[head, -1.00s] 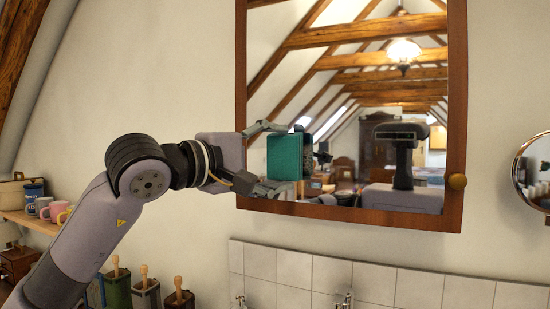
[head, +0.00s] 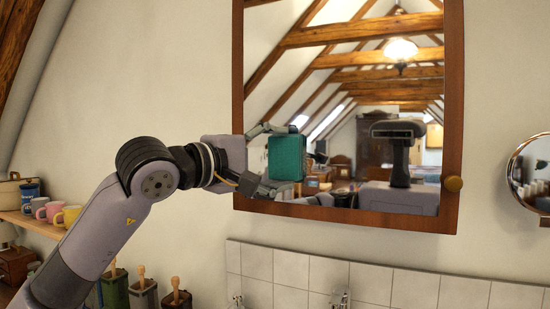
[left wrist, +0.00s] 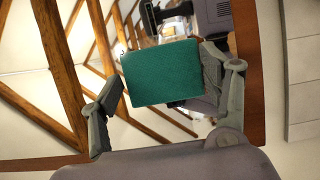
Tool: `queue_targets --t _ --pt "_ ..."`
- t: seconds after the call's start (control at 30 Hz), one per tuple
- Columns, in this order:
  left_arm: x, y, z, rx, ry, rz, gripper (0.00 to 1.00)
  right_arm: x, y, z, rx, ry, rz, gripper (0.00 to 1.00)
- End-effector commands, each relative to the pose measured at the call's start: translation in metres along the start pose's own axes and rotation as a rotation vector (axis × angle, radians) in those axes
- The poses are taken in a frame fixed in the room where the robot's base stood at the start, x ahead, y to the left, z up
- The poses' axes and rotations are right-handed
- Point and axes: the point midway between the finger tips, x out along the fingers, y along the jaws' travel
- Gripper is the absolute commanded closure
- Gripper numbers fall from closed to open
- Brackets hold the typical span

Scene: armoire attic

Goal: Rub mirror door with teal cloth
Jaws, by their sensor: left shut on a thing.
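The teal cloth (head: 287,157) is a folded, block-like pad in front of the lower left part of the mirror door. My left gripper (head: 278,160) is shut on it, with a finger above and a finger below in the head view. In the left wrist view the cloth (left wrist: 160,73) sits between the fingers of the left gripper (left wrist: 165,82). I cannot tell whether the cloth touches the glass. My right gripper is not in view.
White tiles (head: 386,284) and taps (head: 340,300) lie below the mirror door. A round mirror (head: 531,172) stands out at the right. A shelf with mugs (head: 67,216) and several canisters (head: 143,295) are at the lower left. The reflection shows beams and my body.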

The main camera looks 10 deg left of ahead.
Motion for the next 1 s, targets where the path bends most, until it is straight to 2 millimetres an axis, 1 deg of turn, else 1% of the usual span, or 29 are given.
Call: queue_targets --t 0.17,0.27,0.7,0.87,1.0 --pt "0.002 0.0 0.0 0.0 0.0 0.0 0.52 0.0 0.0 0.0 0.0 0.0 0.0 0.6" --pt "0.003 0.0 0.003 0.001 -0.002 0.0 0.52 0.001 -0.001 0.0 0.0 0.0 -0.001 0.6" --pt "0.015 -0.001 0.036 0.0 -0.002 0.0 0.52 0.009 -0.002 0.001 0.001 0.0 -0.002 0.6" --pt "0.018 -0.001 0.036 0.0 0.0 0.0 0.52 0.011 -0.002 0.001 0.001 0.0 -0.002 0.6" --pt "0.016 0.0 0.029 0.0 0.002 0.0 0.52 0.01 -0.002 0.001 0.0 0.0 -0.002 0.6"
